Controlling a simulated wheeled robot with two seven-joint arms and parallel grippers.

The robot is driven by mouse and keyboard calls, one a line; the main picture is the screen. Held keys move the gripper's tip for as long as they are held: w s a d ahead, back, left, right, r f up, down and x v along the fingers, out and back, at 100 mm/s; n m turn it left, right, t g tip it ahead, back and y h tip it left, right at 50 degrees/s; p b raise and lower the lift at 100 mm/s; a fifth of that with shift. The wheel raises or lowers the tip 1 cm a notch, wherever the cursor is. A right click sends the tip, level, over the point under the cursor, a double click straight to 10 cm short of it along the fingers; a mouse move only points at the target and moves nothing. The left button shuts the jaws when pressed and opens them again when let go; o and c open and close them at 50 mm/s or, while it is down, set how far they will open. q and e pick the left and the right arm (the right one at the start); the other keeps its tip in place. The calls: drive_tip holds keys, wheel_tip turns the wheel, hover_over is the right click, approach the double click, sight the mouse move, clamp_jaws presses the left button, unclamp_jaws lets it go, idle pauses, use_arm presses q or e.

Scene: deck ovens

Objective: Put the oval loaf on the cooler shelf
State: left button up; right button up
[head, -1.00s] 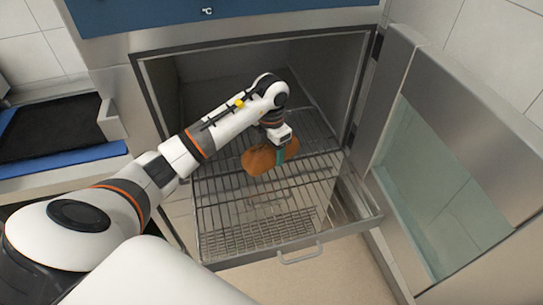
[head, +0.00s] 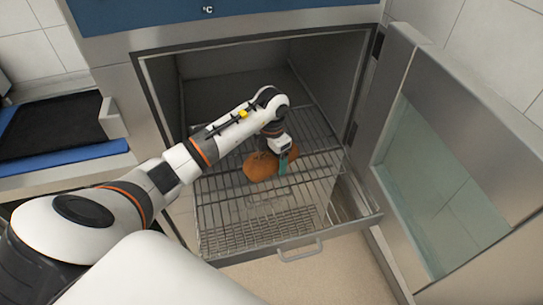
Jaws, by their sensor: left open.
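The oval loaf (head: 260,167), brown-orange, is at the wire cooler shelf (head: 225,205), which is pulled partly out of the open cabinet. My left gripper (head: 281,163) is right over the loaf, its jaws open, with a green finger showing at the loaf's right side. The gripper and wrist hide part of the loaf's upper side. The loaf appears to rest on the wires. My right gripper is not in view.
The cooler's glass door (head: 440,170) stands open on the right. A lower rack with a handle (head: 300,250) juts out at the front. A black tray (head: 55,130) with a blue edge lies on the left. Bare wire shows around the loaf.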

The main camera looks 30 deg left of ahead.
use_arm(q)
drive_tip(key=shift+r, duration=0.5)
wheel_tip(320, 180, up, 11)
drive_tip(key=shift+r+b, duration=0.1)
drive_tip(key=shift+b, duration=0.9)
